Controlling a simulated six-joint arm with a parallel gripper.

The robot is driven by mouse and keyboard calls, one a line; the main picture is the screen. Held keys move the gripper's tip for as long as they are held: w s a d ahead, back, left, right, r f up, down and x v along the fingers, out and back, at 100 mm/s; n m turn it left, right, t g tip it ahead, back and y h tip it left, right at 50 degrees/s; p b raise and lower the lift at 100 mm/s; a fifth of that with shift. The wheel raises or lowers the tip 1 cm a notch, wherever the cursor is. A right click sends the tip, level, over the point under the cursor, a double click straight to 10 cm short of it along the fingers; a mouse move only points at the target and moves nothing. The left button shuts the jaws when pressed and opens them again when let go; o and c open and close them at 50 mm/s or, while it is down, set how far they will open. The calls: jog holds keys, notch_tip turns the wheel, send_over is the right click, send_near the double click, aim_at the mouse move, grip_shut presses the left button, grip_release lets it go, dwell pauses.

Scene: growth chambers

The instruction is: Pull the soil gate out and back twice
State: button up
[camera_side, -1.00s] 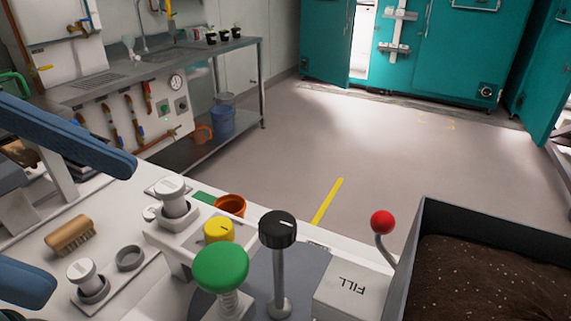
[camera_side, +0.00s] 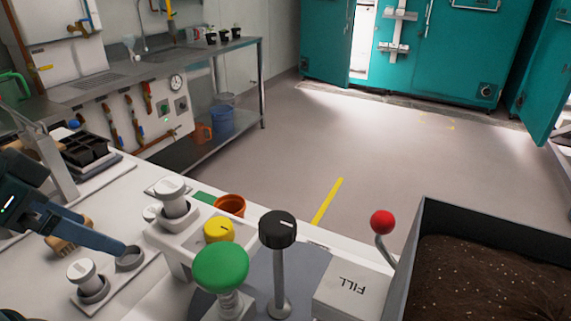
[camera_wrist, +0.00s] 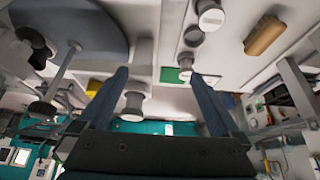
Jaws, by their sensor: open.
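No part is labelled as the soil gate. A lever with a red ball (camera_side: 382,222) stands upright beside a white FILL block (camera_side: 345,291) and the soil bin (camera_side: 416,235), at the right of the side view. My gripper (camera_wrist: 158,74) is open and empty in the wrist view, its two blue fingers spread. In the side view one blue finger (camera_side: 85,233) reaches in from the left, over the brush (camera_side: 65,246) and close to a grey ring (camera_side: 130,257). It is well left of the red-ball lever. The other finger is not clear there.
Between finger and lever stand white knobs (camera_side: 172,197), a yellow knob (camera_side: 218,229), a green knob (camera_side: 221,266) and a tall black knob (camera_side: 277,228). An orange pot (camera_side: 231,205) stands behind. A seedling tray (camera_side: 84,150) sits at left. The floor beyond is clear.

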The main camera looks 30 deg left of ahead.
jog(key=c, duration=0.5)
jog(key=shift+o, duration=0.2)
jog(key=w+r+n+t, duration=0.2)
jog(key=w+r+t, duration=0.7)
jog(key=w+r, duration=0.6)
jog(key=w+d+r+m+t+h, duration=0.3)
jog(key=w+d+r+m+h, duration=0.1)
jog(key=w+d+r+h, duration=0.3)
jog(key=m+g+h, duration=1.1)
jog(key=m+g, duration=0.1)
jog(key=g, duration=0.2)
send_over(387, 227)
jog(key=w, duration=0.1)
jog(key=f, duration=1.7)
jog(key=shift+w+a+f, duration=0.15)
jog(key=shift+a, duration=0.25)
jog(key=shift+n, duration=0.3)
notch_tip(387, 227, down, 6)
jog(key=shift+f, duration=0.25)
jog(key=shift+d+f, duration=0.15)
jog(key=shift+d, duration=0.25)
jog(key=shift+w+d, duration=0.25)
jog(key=shift+d, duration=0.85)
